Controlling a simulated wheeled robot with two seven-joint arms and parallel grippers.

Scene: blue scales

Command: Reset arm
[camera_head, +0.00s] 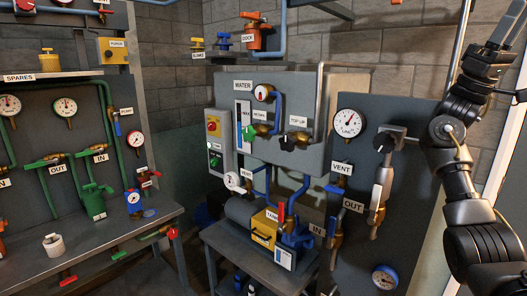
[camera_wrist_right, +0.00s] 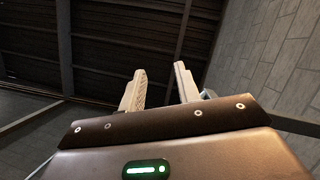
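My right arm (camera_head: 457,150) is raised at the right side of the head view, in front of the grey gauge panel. My right gripper (camera_head: 506,36) points upward near the top right corner. In the right wrist view the right gripper (camera_wrist_right: 160,84) has its two fingers apart with nothing between them. Behind the fingers are the dark ceiling and a block wall. My left gripper and left arm are not in view.
The grey panel (camera_head: 352,240) with gauges, valves and OUT and VENT labels stands close to my right arm. A water unit (camera_head: 270,160) stands at the centre. A left workbench (camera_head: 95,235) holds green pipes and valves. The lower middle floor is dark.

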